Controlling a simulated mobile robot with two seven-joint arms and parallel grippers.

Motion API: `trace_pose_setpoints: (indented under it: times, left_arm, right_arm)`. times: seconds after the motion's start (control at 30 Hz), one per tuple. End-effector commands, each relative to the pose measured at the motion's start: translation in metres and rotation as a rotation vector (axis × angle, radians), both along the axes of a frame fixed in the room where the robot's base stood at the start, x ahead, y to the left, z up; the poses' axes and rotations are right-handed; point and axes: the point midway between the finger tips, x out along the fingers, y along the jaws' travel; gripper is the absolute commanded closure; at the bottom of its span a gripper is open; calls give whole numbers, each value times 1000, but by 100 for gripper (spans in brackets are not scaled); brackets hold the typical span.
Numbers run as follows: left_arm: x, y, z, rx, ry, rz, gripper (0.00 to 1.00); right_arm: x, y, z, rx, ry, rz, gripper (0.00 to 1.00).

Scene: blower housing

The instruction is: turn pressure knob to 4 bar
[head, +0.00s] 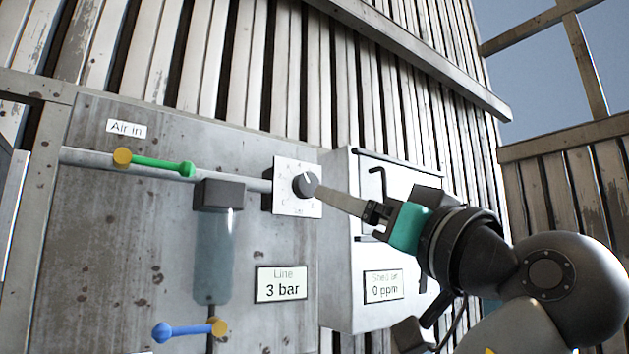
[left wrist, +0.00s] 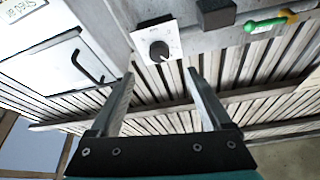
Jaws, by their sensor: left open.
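The pressure knob (head: 305,185) is a dark round knob on a white square dial plate (head: 284,204). It also shows in the left wrist view (left wrist: 159,51), with a pale pointer mark; the scale figures are too small to read. The line display (head: 282,286) reads 3 bar. My left gripper (head: 322,190) reaches in from the right, its fingers overlapping the knob's right edge in the head view. In the left wrist view the gripper (left wrist: 159,76) is open and empty, with the knob just beyond and between its fingertips, apparently untouched. My right gripper is not seen.
Left of the knob are a green handle (head: 162,164) on the air pipe, a dark block (head: 219,194) with a translucent bowl (head: 212,258), and a blue handle (head: 185,331). To the right, a grey box with a black hooked handle (head: 377,183) and a 0 ppm display (head: 383,287) stands behind my arm.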

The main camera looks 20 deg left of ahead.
Motion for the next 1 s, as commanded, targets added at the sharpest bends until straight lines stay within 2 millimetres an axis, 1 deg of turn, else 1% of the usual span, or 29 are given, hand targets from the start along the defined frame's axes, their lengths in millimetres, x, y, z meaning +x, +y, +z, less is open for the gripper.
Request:
trace_pose_setpoints:
  times: [0.03,0.1,0.3,0.43,0.63,0.97,1.0]
  left_arm:
    - [8,10,9,1,0,7,18]
    - [18,20,15,3,1,6,18]
    - [45,50,30,2,4,5,18]
    - [58,64,38,2,3,5,18]
    - [70,75,42,2,2,1,18]
    - [72,78,42,1,3,-1,18]
    - [72,77,42,1,2,0,22]
  right_arm:
    - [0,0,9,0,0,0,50]
    - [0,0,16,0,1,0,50]
    - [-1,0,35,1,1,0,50]
    - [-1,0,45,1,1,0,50]
    - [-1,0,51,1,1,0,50]
    - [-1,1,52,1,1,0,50]
    - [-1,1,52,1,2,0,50]
